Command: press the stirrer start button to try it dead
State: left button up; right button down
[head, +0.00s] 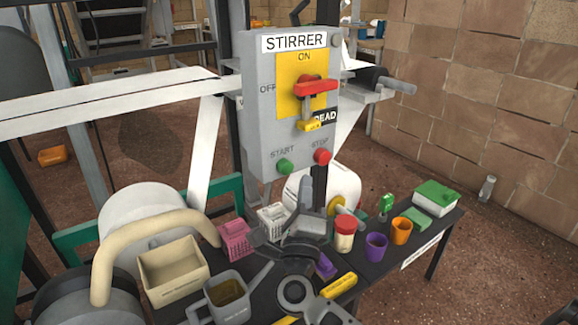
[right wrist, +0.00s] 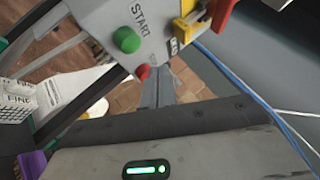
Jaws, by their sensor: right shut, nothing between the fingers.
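The grey STIRRER control box (head: 258,110) stands upright behind the bench. Its green START button (head: 285,166) is at lower left and its red STOP button (head: 322,157) at lower right. The red switch handle (head: 316,87) lies across the yellow plate, toward OFF, with a yellow padlock-like piece (head: 309,125) below it. My right gripper (head: 307,178) is shut and empty, just below the buttons and apart from START. The right wrist view shows START (right wrist: 126,40), part of STOP (right wrist: 143,72) and the shut fingers (right wrist: 158,85). My left gripper is not in view.
The dark bench (head: 380,268) holds a beige bin (head: 172,275), a grey jug (head: 228,305), a pink basket (head: 236,240), a white basket (head: 272,222), a red-lidded jar (head: 344,236), and purple (head: 375,247) and orange (head: 401,231) cups. A brick wall (head: 490,90) stands at right.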

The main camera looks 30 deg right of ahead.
jog(key=shift+s+d, duration=0.1)
jog(key=shift+s, duration=1.05)
